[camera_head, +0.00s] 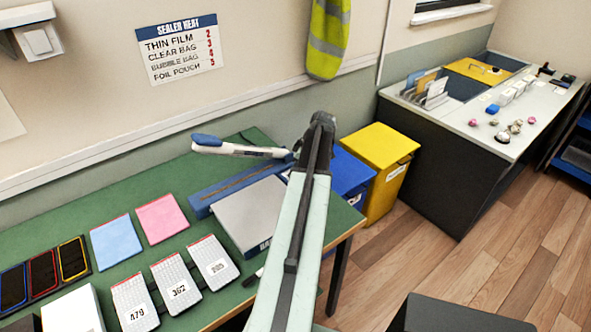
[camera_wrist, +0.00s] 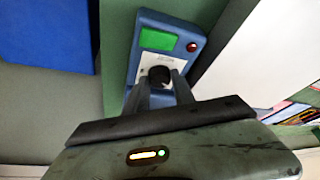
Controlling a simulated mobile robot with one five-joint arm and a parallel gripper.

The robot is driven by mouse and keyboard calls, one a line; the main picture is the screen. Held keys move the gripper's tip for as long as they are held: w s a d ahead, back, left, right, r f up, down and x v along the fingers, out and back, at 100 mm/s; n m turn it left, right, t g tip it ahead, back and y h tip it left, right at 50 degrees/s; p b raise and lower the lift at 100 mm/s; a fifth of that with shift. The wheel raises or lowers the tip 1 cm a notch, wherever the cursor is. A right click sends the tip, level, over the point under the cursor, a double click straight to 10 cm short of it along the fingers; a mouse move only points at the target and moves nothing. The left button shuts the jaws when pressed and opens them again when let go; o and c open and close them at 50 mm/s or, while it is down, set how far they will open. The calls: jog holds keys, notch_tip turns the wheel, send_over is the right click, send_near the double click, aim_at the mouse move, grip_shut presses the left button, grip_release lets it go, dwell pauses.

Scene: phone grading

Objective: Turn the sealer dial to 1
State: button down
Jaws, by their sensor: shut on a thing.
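The sealer (camera_head: 222,193) is a long blue machine on the green table, with a white, blue-ended lever (camera_head: 240,150) above it. In the wrist view its blue control box (camera_wrist: 146,17) carries a green screen (camera_wrist: 157,39), a red light or button (camera_wrist: 192,46) and a dark round dial (camera_wrist: 158,73). My gripper (camera_wrist: 158,84) is shut on the dial, one finger at each side. The dial's setting and the marks around it cannot be read. In the head view my arm hides the dial and most of the control box.
A wall sign (camera_head: 180,48) lists sealer heat settings. A grey plate (camera_head: 250,213) lies in front of the sealer. A blue bin (camera_head: 346,172) and a yellow bin (camera_head: 389,170) stand right of the table. Phones, coloured pads and numbered pouches lie at left.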

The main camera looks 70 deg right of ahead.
jog(key=shift+d+n+y, duration=0.1)
jog(key=shift+n+y, duration=0.4)
jog(key=shift+n, duration=0.8)
jog(key=shift+s, duration=0.1)
jog(key=c, duration=1.1)
grip_release()
jog(key=p+v, duration=0.7)
jog(key=shift+s+d+r, duration=0.1)
jog(key=shift+r, duration=0.3)
jog(key=shift+s, duration=0.1)
